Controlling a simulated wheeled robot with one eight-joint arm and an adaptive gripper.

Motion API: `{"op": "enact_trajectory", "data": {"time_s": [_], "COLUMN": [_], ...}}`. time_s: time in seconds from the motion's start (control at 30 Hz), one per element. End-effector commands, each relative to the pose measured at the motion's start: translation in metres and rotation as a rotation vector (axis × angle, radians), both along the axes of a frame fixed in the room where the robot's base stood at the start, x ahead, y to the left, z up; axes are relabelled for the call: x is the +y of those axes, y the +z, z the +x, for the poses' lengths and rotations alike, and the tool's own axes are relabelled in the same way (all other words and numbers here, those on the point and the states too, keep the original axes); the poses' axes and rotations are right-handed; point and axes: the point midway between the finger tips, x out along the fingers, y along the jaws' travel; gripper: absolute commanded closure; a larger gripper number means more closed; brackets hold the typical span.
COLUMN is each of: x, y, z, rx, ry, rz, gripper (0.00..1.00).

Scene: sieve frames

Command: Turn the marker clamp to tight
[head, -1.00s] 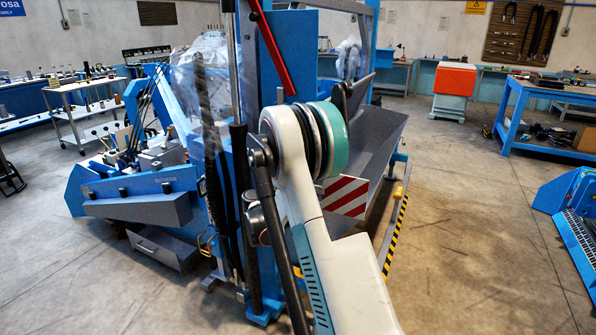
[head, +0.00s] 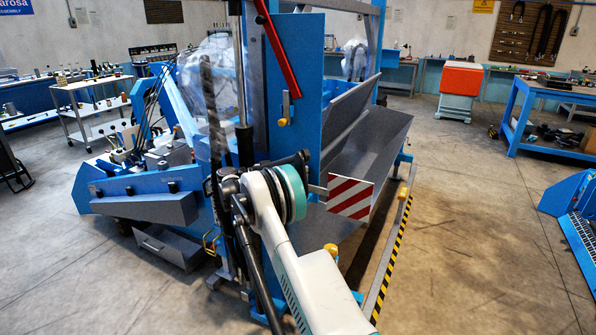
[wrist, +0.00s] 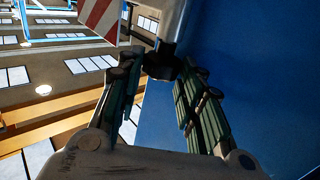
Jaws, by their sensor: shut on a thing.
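The marker clamp (wrist: 161,60) shows in the wrist view as a dark knob at the foot of a pale grey bracket. My gripper (wrist: 158,70) has its two fingers on either side of it and is shut on it. The red-and-white striped marker (head: 350,197) stands on the side of the blue machine in the head view, and part of it shows at the top left of the wrist view (wrist: 99,16). In the head view my arm's teal-capped joint is just left of the marker and hides much of the clamp area. I cannot read the clamp's turn position.
The blue machine's wall (wrist: 255,70) lies close along the right of my gripper in the wrist view. A grey chute (head: 370,135) is behind the marker. A yellow-black striped rail (head: 393,255) runs low at the right. Open floor (head: 465,230) lies further right.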

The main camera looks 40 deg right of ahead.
Motion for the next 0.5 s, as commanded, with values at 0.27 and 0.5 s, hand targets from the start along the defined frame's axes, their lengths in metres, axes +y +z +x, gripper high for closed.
{"op": "enact_trajectory", "data": {"time_s": [0.27, 0.5], "x": [-0.0009, -0.0009], "y": [0.0001, 0.0], "z": [0.0013, 0.0011], "rx": [0.0, 0.0], "ry": [-0.047, -0.051], "rz": [0.0, 0.0], "gripper": [0.9, 0.9]}}
